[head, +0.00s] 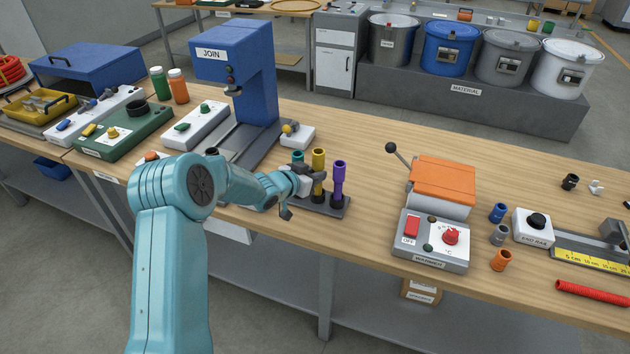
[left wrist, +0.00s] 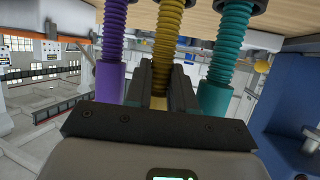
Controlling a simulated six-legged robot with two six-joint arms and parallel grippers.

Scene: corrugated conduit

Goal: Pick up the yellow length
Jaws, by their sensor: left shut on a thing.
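The yellow length (head: 318,170) is a ribbed tube standing upright in a dark rack (head: 334,207) on the bench. A purple length (head: 338,182) stands to its right and a teal length (head: 298,158) to its left. My left gripper (head: 308,184) is at the rack, shut on the yellow length. In the left wrist view the yellow length (left wrist: 167,40) runs between the two dark fingers (left wrist: 160,88). The purple length (left wrist: 110,50) and the teal length (left wrist: 228,55) stand close on either side of the fingers. My right gripper is not in view.
A blue press (head: 240,75) marked JOIN stands behind my left arm. An orange-topped heater box (head: 438,190) with a lever stands to the right. Between rack and heater the bench (head: 375,205) is clear. A red length (head: 592,294) lies at the far right.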

